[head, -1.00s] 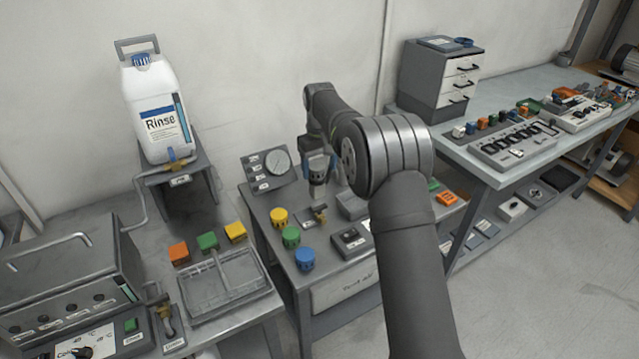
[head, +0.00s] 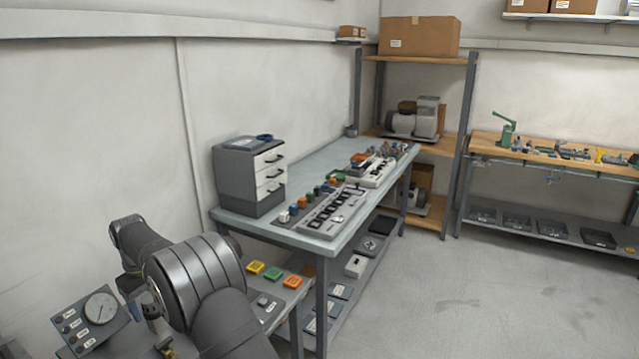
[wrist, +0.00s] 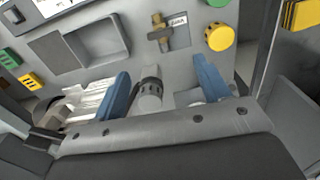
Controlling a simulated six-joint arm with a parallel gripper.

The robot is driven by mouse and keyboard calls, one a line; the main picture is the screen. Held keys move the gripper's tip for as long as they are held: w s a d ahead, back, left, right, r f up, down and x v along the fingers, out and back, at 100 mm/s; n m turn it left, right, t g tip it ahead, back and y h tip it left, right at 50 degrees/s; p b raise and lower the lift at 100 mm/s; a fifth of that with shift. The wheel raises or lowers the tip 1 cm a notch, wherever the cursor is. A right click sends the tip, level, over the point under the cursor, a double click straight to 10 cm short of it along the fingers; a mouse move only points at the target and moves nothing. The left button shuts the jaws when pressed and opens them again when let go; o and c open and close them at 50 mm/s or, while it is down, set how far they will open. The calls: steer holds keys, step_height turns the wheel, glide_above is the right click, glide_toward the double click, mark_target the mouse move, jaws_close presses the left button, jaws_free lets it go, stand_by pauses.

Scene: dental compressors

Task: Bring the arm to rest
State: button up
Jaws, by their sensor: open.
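My arm (head: 195,280) reaches in from the bottom left of the head view, bent over a grey bench. My gripper (wrist: 160,68) shows in the wrist view as two blue fingers standing apart, one left and one right of centre. A grey cylinder with a dark ring (wrist: 150,92) lies between the fingers in that picture, with gaps on both sides. I see nothing gripped. In the head view the fingers are mostly hidden by the arm.
A brass valve (wrist: 158,32) and a yellow knob (wrist: 219,37) are near the fingers. A gauge panel (head: 92,318) stands beside the arm. Yellow, green and orange blocks (head: 273,273) lie right of it. A longer bench (head: 350,225) carries drawers (head: 250,175). The floor at right is clear.

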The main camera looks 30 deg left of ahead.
mark_target(164, 343)
step_height(164, 343, down, 13)
steer(key=shift+f, duration=0.2)
steer(key=shift+r, duration=0.15)
stand_by(0.3)
step_height(164, 343, up, 17)
step_height(164, 343, down, 17)
steer(key=shift+f, duration=0.1)
steer(key=shift+n, duration=0.3)
step_height(164, 343, up, 18)
step_height(164, 343, down, 18)
steer(key=m, duration=0.8)
steer(key=shift+m, duration=0.9)
